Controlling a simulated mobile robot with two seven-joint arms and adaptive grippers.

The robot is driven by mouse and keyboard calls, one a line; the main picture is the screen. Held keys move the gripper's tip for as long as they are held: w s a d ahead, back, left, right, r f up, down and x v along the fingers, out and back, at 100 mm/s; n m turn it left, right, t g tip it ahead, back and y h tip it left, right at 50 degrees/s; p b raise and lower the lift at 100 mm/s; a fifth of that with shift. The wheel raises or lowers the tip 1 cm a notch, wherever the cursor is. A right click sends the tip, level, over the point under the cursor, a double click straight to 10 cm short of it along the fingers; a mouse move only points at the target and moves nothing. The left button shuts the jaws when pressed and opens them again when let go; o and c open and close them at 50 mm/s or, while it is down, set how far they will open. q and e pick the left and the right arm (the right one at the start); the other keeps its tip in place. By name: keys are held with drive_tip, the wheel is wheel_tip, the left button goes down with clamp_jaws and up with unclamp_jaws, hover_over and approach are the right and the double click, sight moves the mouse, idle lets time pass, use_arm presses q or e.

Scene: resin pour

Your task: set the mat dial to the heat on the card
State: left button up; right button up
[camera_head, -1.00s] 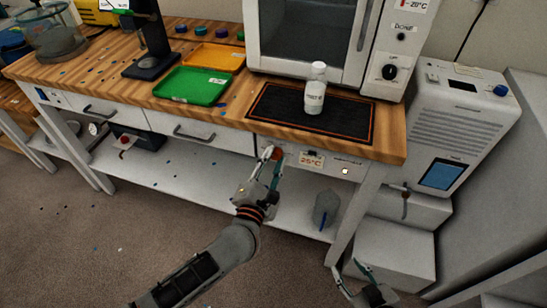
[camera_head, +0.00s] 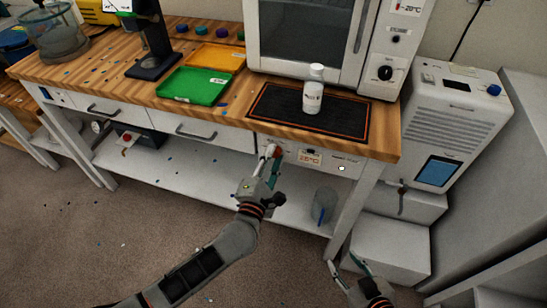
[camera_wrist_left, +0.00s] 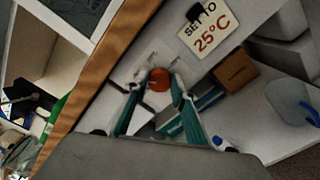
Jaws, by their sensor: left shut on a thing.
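The orange-red mat dial (camera_wrist_left: 158,80) sits on the front panel under the bench top; it also shows in the head view (camera_head: 277,150). My left gripper (camera_wrist_left: 160,88) has its teal fingers on either side of the dial and is shut on it. The dial's pointer and setting cannot be read. The card (camera_wrist_left: 208,30) beside it reads "SET TO 25°C" and also shows in the head view (camera_head: 310,158). The black heat mat (camera_head: 270,104) lies on the bench with a white bottle (camera_head: 313,97) upright on it. My right gripper (camera_head: 347,268) is open and empty, low at the right.
A green tray (camera_head: 193,86) and an orange tray (camera_head: 218,57) lie left of the mat. A white oven (camera_head: 305,32) stands behind it. A clear jug (camera_head: 323,205) stands on the lower shelf. A white machine (camera_head: 455,125) stands to the right.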

use_arm(q)
drive_tip(key=o, duration=1.1)
drive_tip(key=shift+c, duration=0.2)
drive_tip(key=v, duration=1.2)
